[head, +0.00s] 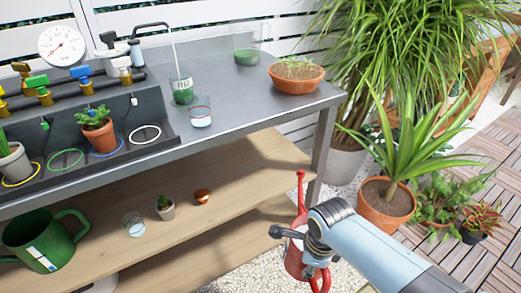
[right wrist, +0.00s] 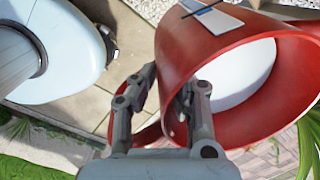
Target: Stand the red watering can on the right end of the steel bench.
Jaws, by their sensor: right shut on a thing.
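The red watering can (head: 294,262) is in front of the bench near its right end, below the steel top, with its red spout pointing up. The steel bench (head: 245,103) runs from lower left to upper right. My left gripper is not in view.
A terracotta bowl of seedlings (head: 296,80) and a glass jug with green contents (head: 247,58) stand near the bench's right end. Two glasses (head: 200,121) (head: 182,93) stand mid-bench. Bare steel shows around them. A wooden shelf (head: 240,175) lies below; potted plants (head: 386,203) stand right.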

